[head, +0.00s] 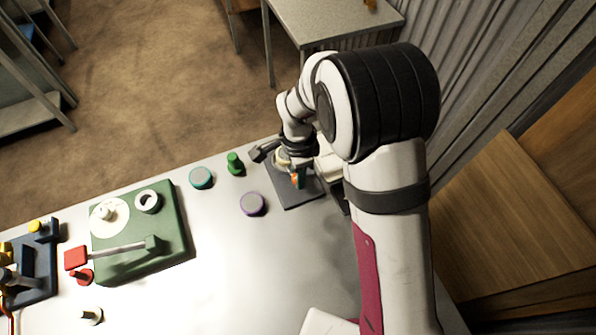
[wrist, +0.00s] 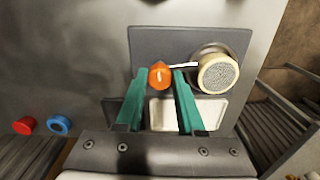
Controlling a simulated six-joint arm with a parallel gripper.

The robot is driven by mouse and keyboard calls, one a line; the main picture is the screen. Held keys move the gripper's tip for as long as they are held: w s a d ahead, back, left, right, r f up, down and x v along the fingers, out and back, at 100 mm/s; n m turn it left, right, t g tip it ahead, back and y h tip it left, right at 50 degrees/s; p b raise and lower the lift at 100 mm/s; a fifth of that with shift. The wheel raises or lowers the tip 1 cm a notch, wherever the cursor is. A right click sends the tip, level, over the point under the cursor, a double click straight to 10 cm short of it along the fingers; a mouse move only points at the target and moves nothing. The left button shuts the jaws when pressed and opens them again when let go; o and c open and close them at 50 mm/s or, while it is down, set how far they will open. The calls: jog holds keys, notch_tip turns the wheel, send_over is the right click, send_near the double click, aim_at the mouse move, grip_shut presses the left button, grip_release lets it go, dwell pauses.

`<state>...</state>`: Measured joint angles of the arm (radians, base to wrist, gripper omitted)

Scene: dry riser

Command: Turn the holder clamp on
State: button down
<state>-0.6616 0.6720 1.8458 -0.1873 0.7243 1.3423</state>
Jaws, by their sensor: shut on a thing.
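The holder clamp appears as a dark flat base plate (wrist: 150,42) with a round cream-rimmed part (wrist: 217,74), grey and speckled on its face. A thin pale lever runs from the round part to an orange knob (wrist: 159,75). My gripper (wrist: 161,78) has two teal fingers, one on each side of the orange knob, shut on it. In the head view, the base plate (head: 297,194) lies at the table's right end, under my gripper (head: 298,177). My arm and wrist hide much of the clamp there.
Left of the plate stand a purple-rimmed disc (head: 253,203), a green knob (head: 235,162) and a teal disc (head: 201,178). A green block (head: 172,215) with a red-handled lever (head: 76,258) is farther left. The front middle of the table is clear.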

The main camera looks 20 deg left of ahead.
jog(key=shift+m, duration=0.5)
dwell(1.2)
jog(key=c, duration=0.5)
grip_release()
